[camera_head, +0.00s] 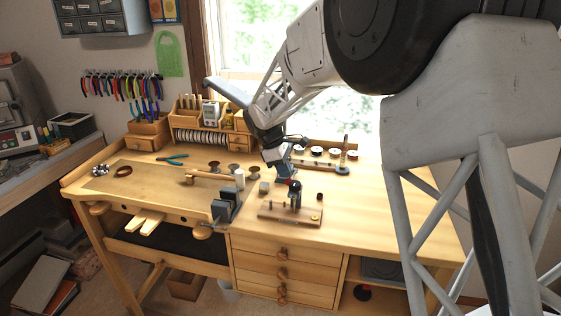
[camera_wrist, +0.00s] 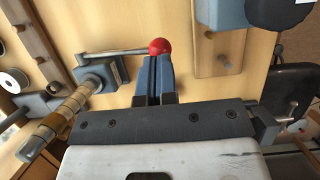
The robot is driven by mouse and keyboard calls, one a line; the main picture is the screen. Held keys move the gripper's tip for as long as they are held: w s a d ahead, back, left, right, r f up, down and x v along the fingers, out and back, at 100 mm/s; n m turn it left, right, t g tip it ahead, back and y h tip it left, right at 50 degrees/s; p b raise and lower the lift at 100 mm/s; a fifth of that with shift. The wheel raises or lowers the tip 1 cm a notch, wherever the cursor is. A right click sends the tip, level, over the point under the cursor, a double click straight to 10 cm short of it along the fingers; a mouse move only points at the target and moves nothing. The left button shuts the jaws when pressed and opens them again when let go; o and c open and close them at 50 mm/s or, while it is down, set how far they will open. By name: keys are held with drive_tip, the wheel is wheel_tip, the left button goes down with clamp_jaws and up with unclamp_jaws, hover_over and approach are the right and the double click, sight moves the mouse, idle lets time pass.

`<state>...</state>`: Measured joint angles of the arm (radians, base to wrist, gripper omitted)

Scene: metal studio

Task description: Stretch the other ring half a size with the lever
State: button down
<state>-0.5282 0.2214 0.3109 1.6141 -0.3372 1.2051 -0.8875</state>
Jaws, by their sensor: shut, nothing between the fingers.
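My gripper (camera_head: 286,179) is low over the middle of the bench. In the wrist view its two blue fingers (camera_wrist: 154,74) are together and empty, with their tips at the red ball knob (camera_wrist: 160,46) of a grey lever (camera_wrist: 118,53). I cannot tell whether they touch it. The lever runs left toward a blue-grey block (camera_wrist: 116,68) by a stepped, banded post (camera_wrist: 64,112); I cannot make out a separate ring on it. A small gold round piece (camera_head: 315,217), possibly a ring, lies on a wooden pegboard (camera_head: 287,214), which also shows in the wrist view (camera_wrist: 232,50).
A dark blue upright device (camera_head: 295,196) stands on the pegboard. A grey vise (camera_head: 224,207) is at the front edge. A stepped post (camera_head: 343,158) stands behind right; I cannot tell if it is the same post. The bench's right side is clear.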

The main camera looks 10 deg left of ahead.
drive_tip(key=shift+d+f, duration=0.15)
drive_tip(key=shift+f, duration=0.25)
drive_tip(key=shift+s+f, duration=0.25)
drive_tip(key=shift+f, duration=0.25)
drive_tip(key=shift+s+f, duration=0.2)
drive_tip(key=shift+f, duration=0.3)
drive_tip(key=s+v, duration=0.2)
drive_tip(key=v, duration=1.1)
drive_tip(key=shift+r, duration=0.4)
drive_tip(key=shift+s, duration=0.1)
